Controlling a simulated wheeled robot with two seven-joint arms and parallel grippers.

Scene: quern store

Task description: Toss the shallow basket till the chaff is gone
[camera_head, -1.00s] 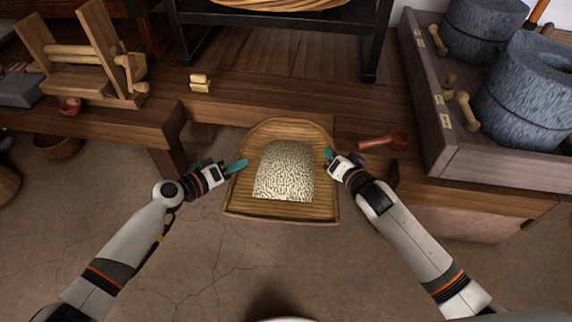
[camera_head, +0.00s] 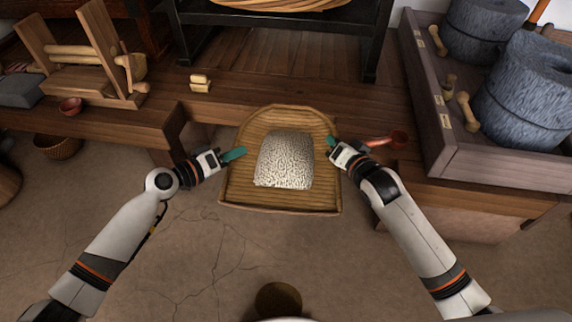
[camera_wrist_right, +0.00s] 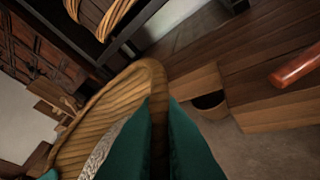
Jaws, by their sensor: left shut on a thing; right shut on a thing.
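The shallow woven basket (camera_head: 235,187) is held in the air between my two grippers, in front of the wooden bench. A speckled pale heap of grain (camera_head: 285,160) lies in its middle; I cannot tell how much of it is chaff. My left gripper (camera_head: 236,155) is shut on the basket's left rim. My right gripper (camera_head: 332,144) is shut on its right rim. In the right wrist view the basket (camera_wrist_right: 100,115) shows with the green fingers of my right gripper (camera_wrist_right: 158,110) at its rim, and part of the heap lies behind them.
A red-brown wooden scoop (camera_head: 396,139) lies on the bench right of the basket. Stone querns (camera_head: 525,95) stand in a wooden tray (camera_head: 440,125) at right. A round brown object (camera_head: 278,300) is on the floor.

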